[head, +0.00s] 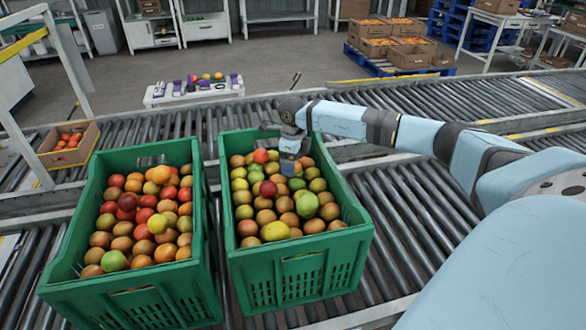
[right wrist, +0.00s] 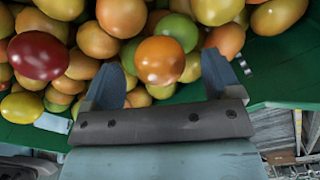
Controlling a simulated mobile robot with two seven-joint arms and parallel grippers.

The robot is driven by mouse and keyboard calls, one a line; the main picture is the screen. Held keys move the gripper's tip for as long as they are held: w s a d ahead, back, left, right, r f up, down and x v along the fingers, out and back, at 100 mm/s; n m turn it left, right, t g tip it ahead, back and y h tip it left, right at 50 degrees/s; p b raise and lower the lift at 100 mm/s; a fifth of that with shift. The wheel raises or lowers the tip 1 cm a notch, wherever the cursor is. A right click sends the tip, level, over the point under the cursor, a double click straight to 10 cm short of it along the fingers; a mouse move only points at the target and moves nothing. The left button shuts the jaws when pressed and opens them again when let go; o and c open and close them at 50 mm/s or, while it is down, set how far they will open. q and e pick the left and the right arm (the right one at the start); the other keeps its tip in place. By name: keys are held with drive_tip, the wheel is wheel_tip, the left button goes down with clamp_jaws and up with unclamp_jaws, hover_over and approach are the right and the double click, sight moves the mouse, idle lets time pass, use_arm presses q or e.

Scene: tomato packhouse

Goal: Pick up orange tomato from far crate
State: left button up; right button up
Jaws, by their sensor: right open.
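My right gripper (head: 290,158) reaches down into the far part of the right green crate (head: 300,268), which is full of mixed tomatoes. In the right wrist view, an orange tomato (right wrist: 160,60) lies in front of the open gripper (right wrist: 163,78), between the lines of its two fingers. Nothing is clamped; I cannot tell whether a finger touches it. A dark red tomato (right wrist: 38,55) lies to its left. In the head view, an orange-red tomato (head: 261,156) shows just left of the gripper; I cannot tell if it is the same one. My left gripper is out of view.
A second full green crate (head: 130,300) stands to the left, on the same roller conveyor (head: 400,235). The crate's green wall (right wrist: 275,70) is close to the fingers. A cardboard box of tomatoes (head: 68,155) sits at far left. A small white table (head: 195,95) stands behind.

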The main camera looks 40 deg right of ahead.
drive_tip(key=shift+f, duration=0.75)
drive_tip(key=shift+c, duration=0.5)
drive_tip(key=c, duration=0.7)
drive_tip(key=shift+r, duration=0.1)
